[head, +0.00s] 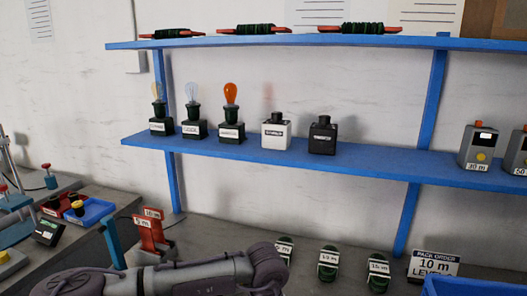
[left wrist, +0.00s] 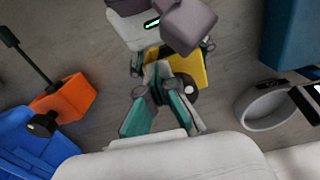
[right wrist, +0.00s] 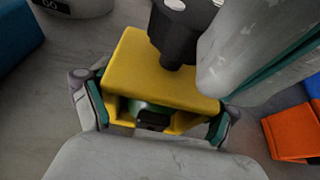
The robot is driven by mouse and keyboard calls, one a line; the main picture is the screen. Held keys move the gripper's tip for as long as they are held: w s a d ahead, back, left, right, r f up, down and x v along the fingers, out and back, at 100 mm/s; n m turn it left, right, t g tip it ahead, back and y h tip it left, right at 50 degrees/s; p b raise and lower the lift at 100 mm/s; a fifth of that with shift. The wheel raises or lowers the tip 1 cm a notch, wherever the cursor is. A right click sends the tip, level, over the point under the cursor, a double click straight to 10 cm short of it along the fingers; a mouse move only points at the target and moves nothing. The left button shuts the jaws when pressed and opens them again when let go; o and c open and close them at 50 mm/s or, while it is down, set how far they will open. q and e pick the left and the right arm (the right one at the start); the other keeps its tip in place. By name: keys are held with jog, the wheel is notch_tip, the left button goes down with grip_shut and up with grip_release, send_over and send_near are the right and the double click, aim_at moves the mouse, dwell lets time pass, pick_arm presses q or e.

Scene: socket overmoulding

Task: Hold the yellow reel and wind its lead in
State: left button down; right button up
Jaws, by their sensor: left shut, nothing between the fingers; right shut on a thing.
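The yellow reel (right wrist: 150,78) sits between the fingers of my right gripper (right wrist: 156,108), which is shut on its two sides. Something green with a dark block (right wrist: 150,115) shows in the reel's open side. A dark round part with a stem (right wrist: 175,40) stands over the reel's top; I cannot tell whether it touches. In the left wrist view, part of the yellow reel (left wrist: 187,68) shows behind my left gripper (left wrist: 162,72), whose fingertips are together and empty, close to the reel. The lead cannot be made out. The head view shows neither the reel nor the grippers.
In the left wrist view, an orange block (left wrist: 66,98) and a blue tray (left wrist: 35,145) lie at left, and a white ring-shaped thing (left wrist: 268,108) at right. The head view shows a blue shelf (head: 385,170) with lamps and boxes, and green labelled coils (head: 328,264) below.

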pick_arm(q)
jog(key=shift+w+a, duration=0.35)
jog(key=shift+w+a, duration=0.2)
jog(key=shift+a, duration=0.65)
jog(key=shift+w+a, duration=0.2)
jog(key=shift+a, duration=0.05)
jog(key=shift+w+a, duration=0.1)
jog(key=shift+a, duration=0.1)
dwell(0.3)
notch_tip(320, 180, up, 6)
jog(key=s, duration=0.1)
dwell(0.7)
jog(key=shift+s, duration=0.1)
